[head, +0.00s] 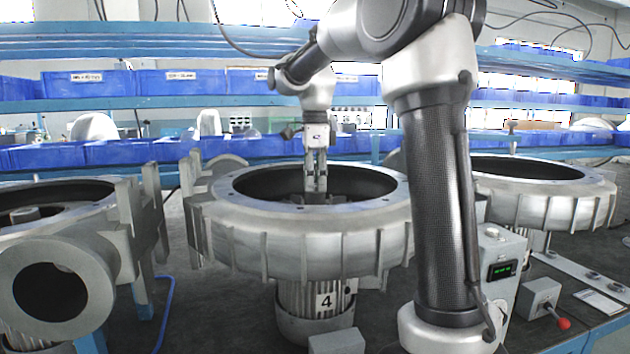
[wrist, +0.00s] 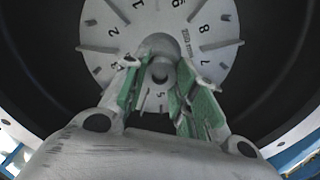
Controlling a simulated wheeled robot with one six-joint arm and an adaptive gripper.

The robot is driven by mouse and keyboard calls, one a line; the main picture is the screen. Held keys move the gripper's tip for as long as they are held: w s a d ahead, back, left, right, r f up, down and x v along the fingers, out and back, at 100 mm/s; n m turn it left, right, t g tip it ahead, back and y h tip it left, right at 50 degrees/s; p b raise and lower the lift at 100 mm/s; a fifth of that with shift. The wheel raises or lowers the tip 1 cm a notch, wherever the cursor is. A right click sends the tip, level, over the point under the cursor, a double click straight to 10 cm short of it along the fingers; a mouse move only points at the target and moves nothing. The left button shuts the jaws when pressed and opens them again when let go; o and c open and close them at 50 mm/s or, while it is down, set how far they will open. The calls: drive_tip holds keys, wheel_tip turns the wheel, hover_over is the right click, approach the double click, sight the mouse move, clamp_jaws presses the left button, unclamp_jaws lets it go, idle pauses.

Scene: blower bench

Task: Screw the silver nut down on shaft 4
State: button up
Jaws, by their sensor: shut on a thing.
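The blower housing labelled 4 (head: 300,238) stands in the middle of the bench, its round opening facing up. My gripper (head: 316,188) points straight down into that opening. In the wrist view my gripper (wrist: 157,82) has its green-padded fingers on either side of the silver nut (wrist: 160,71) and is shut on it. The nut is at the hub of a grey numbered disc (wrist: 108,22), over the centre of shaft 4. The fingers partly cover the nut, and its height on the shaft cannot be told. The shaft is mostly hidden.
The dark inner wall of the housing surrounds my gripper. Another open housing (head: 60,230) stands at left and one (head: 545,200) at right. A box with a green display (head: 502,268) and a red-knobbed lever box (head: 541,297) are at right. Blue bins (head: 180,83) line the shelves behind.

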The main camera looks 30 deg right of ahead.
drive_tip(key=m, duration=0.9)
drive_tip(key=shift+m, duration=0.4)
clamp_jaws()
drive_tip(key=o, duration=0.8)
unclamp_jaws()
